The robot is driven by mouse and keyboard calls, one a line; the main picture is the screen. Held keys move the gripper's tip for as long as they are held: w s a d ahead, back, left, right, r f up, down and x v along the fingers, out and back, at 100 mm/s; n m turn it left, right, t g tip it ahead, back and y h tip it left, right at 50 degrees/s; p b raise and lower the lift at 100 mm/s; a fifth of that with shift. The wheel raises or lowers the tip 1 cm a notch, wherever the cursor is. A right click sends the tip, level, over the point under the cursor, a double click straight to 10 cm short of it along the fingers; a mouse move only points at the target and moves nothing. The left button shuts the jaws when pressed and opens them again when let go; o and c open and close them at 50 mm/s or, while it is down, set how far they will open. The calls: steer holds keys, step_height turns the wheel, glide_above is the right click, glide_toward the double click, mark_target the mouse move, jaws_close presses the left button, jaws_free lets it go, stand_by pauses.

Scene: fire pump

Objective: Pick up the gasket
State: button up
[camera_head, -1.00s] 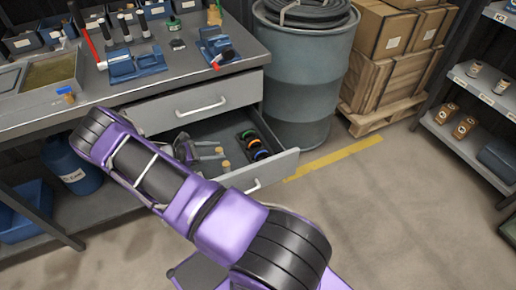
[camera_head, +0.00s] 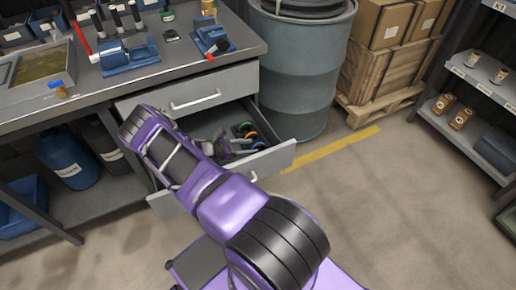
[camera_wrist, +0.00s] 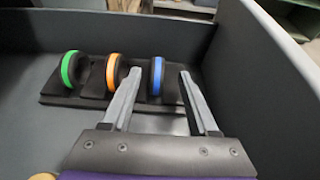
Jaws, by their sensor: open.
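Three ring gaskets stand upright in a black holder (camera_wrist: 100,101) inside the open drawer (camera_head: 284,152). They are a green-edged ring (camera_wrist: 70,68), an orange-edged ring (camera_wrist: 112,72) and a blue-edged ring (camera_wrist: 157,76). The task does not say which one is meant. My gripper (camera_wrist: 160,73) is open and empty, pointing at the holder. In the wrist view the blue-edged ring shows between its two fingers. I cannot tell whether a finger touches it. In the head view my gripper is low in the drawer beside the rings and partly hides them.
The drawer's walls (camera_wrist: 275,75) enclose the gripper closely. A closed drawer (camera_head: 195,97) and a cluttered workbench (camera_head: 130,82) are above. A metal drum (camera_head: 297,75) stands right of the drawer. The floor (camera_head: 390,200) to the right is clear.

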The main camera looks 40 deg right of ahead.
mark_target(254, 146)
steer(key=x, duration=0.5)
steer(key=shift+w+d+f, duration=0.1)
jaws_close()
